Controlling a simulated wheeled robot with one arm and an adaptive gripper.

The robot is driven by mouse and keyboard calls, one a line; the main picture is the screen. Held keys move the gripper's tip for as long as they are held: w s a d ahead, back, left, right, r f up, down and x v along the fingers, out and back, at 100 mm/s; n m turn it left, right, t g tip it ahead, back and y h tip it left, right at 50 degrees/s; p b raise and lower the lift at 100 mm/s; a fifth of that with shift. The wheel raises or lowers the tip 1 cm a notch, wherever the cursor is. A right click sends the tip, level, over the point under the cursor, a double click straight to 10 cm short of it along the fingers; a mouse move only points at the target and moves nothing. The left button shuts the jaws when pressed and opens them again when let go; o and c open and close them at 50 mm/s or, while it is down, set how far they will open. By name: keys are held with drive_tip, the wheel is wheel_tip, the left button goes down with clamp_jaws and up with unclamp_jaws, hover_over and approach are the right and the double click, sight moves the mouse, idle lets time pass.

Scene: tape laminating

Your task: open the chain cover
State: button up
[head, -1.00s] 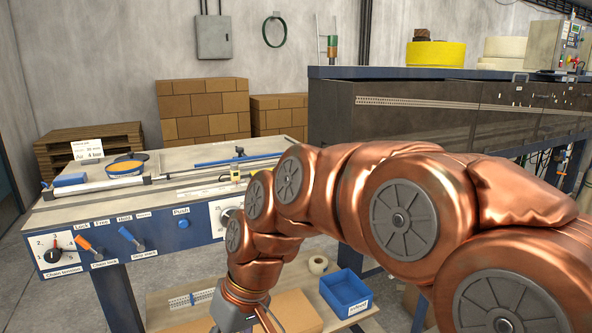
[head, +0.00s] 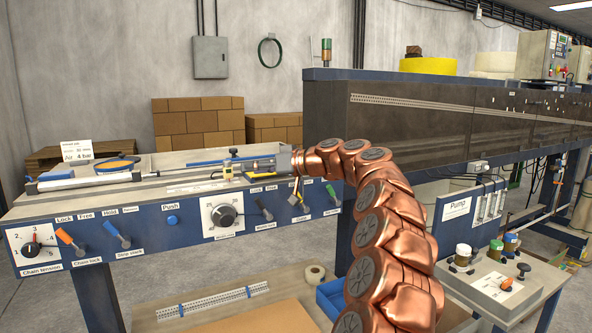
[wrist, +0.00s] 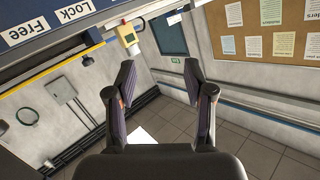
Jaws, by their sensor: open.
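My gripper (wrist: 157,85) is open and empty in the wrist view, with its two dark fingers apart. In the head view my gripper (head: 296,180) is small, at the right end of the bench's blue front panel (head: 140,222), and its fingers are hard to make out. No part is clearly labelled as the chain cover. A long dark cover (head: 430,115) with a perforated strip stands behind my arm. The panel carries the chain lock switch (head: 70,240), with an orange handle, and the chain tension knob (head: 32,247).
A small yellow and white device (head: 228,168) stands on the bench; a similar one (wrist: 127,33) shows in the wrist view. A blue bin (head: 325,298) and a tape roll (head: 315,273) sit on the lower shelf. A pump unit (head: 470,212) stands right of my arm.

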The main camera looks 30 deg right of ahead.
drive_tip(key=d+f+t+h+b, duration=0.25)
drive_tip(key=d+t+h, duration=0.2)
drive_tip(key=d, duration=1.45)
drive_tip(key=shift+r+p+x, duration=0.15)
drive_tip(key=shift+p+x, duration=0.3)
drive_tip(key=shift+x, duration=0.85)
drive_tip(key=shift+r+p+x, duration=0.2)
drive_tip(key=shift+p+x, duration=0.2)
drive_tip(key=shift+x, duration=0.9)
drive_tip(key=shift+r+p+x, duration=0.15)
drive_tip(key=shift+p+x, duration=0.3)
drive_tip(key=shift+x, duration=0.85)
drive_tip(key=shift+w+d, duration=0.1)
drive_tip(key=shift+d, duration=0.05)
drive_tip(key=shift+y, duration=0.25)
clamp_jaws()
